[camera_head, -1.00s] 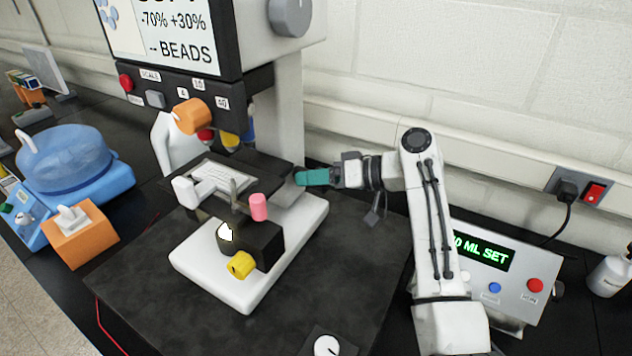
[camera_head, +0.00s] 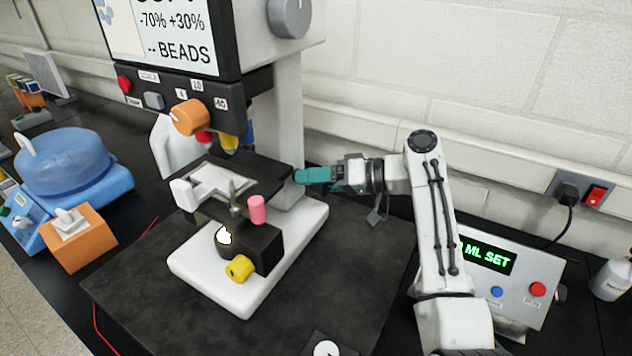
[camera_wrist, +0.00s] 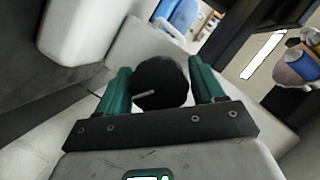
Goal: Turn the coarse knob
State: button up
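The microscope (camera_head: 305,225) stands on a dark mat with a white base. In the wrist view a round black knob (camera_wrist: 163,80) with a short white mark sits between my two teal fingers. I take it for the coarse knob; in the head view my gripper hides it. My gripper (camera_wrist: 160,75) has one finger on each side of the knob, with no clear gap, and looks shut on it. In the head view my gripper (camera_head: 303,176) reaches the microscope's right side from the right. A pink knob (camera_head: 257,209) and a yellow knob (camera_head: 239,268) are on the microscope's front parts.
The stage (camera_head: 262,172) lies under the coloured objectives (camera_head: 228,141). A control box with a green display (camera_head: 487,254) stands at the right. A blue centrifuge-like device (camera_head: 65,165) and an orange box (camera_head: 80,245) stand left.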

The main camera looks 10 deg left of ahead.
jog(key=shift+o, duration=0.7)
jog(key=shift+f, duration=0.1)
jog(key=b+v, duration=0.2)
jog(key=v, duration=0.8)
jog(key=shift+d, duration=0.3)
dwell(1.9)
jog(key=a+n+t+p, duration=0.1)
jog(key=a+n, duration=0.1)
jog(key=a, duration=0.1)
jog(key=a+f+n+t+h+p, duration=0.1)
jog(key=a+n, duration=0.1)
jog(key=a, duration=0.1)
jog(key=a+f+n+t+h+p, duration=0.1)
jog(key=a+n, duration=0.1)
jog(key=a, duration=0.1)
jog(key=shift+s+f+t, duration=0.1)
jog(key=shift+f+t, duration=0.15)
jog(key=shift+t, duration=0.05)
dwell(0.3)
